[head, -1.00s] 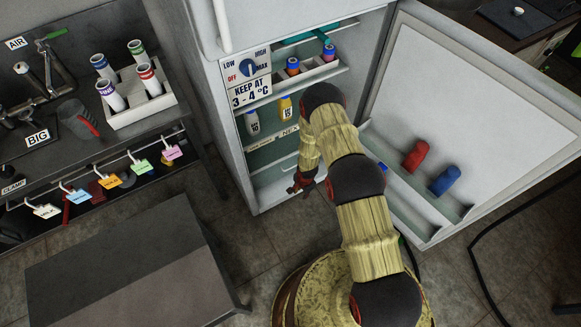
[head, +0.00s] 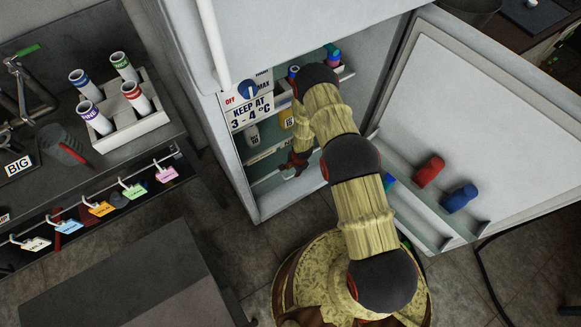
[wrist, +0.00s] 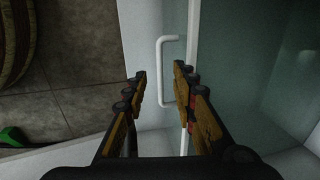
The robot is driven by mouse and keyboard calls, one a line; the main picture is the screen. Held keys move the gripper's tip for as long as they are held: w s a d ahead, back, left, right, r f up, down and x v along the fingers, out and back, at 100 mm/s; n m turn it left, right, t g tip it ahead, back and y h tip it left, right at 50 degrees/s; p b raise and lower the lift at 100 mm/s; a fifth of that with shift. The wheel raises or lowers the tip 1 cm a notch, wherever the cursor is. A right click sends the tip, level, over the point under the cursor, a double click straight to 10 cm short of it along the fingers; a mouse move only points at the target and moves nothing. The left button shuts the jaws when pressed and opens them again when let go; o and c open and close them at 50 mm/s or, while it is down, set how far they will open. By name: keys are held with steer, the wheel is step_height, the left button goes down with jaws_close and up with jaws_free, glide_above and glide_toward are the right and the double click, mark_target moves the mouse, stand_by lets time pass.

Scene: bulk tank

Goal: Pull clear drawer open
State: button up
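In the head view my gripper (head: 293,165) is at the lower inside of the open fridge, partly hidden by my arm. The drawer is hard to make out there.
The fridge door (head: 480,110) stands open on the right, with a red (head: 429,171) and a blue (head: 460,198) cylinder on its shelf. A dark table (head: 120,275) is at the lower left. A bench with a white tube rack (head: 130,130) is behind it.

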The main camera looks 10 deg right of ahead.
steer(key=f+b, duration=0.1)
steer(key=f, duration=0.1)
steer(key=w+f+b, duration=0.1)
steer(key=f, duration=0.2)
steer(key=f+b, duration=0.1)
steer(key=f, duration=0.1)
steer(key=shift+w+a+f, duration=0.2)
steer(key=shift+f, duration=0.05)
jaws_close()
stand_by(0.7)
